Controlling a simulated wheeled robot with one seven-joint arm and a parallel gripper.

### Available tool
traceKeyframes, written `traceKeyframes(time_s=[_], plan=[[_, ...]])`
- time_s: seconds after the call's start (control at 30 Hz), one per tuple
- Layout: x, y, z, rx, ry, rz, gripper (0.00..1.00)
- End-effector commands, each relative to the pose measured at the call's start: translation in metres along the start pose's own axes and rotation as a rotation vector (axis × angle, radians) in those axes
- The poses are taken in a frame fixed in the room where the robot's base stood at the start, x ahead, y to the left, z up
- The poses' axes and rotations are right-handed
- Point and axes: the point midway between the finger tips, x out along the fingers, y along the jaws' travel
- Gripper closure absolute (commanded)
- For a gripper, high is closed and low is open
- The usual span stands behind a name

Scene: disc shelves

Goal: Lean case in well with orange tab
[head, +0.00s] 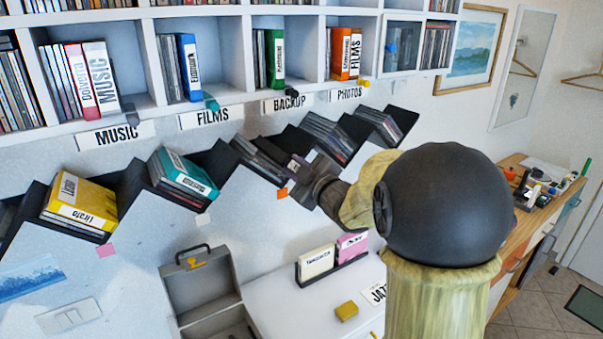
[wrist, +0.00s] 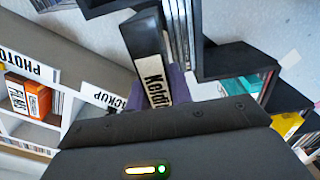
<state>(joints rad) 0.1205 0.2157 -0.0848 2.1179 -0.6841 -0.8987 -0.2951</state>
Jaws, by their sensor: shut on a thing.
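My gripper (head: 304,174) is shut on a dark case with a white label (wrist: 155,87) reading "Keldi…", the rest cut off by my gripper. In the head view the case is mostly hidden by my gripper, with purple showing at the fingers. The orange tab (head: 282,193) is on the front of the slanted well (head: 262,163) just left of my gripper. That well has several thin dark cases leaning in it. In the wrist view the held case is beside a stack of case edges (wrist: 178,35); I cannot tell whether they touch.
Other slanted wells hold yellow cases (head: 80,204) by a pink tab (head: 105,250) and teal cases (head: 184,177) by a white tab (head: 203,219). Labelled cubbies (head: 130,107) run above. Below are an open grey box (head: 200,280), a small rack (head: 332,268) and a yellow block (head: 347,310).

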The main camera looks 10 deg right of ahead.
Motion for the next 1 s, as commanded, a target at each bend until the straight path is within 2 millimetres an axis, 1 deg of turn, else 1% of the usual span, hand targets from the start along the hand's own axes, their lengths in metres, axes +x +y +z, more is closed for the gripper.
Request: traceKeyframes(time_s=[0.2, 0.6, 0.77, 1.0], plan=[[0.018, -0.001, 0.000, 0.000, 0.002, 0.000, 1.00], [0.048, -0.003, 0.003, 0.000, 0.003, 0.001, 1.00], [0.054, -0.003, 0.003, 0.001, 0.002, 0.001, 1.00], [0.054, -0.002, 0.003, 0.000, 0.002, 0.001, 1.00]])
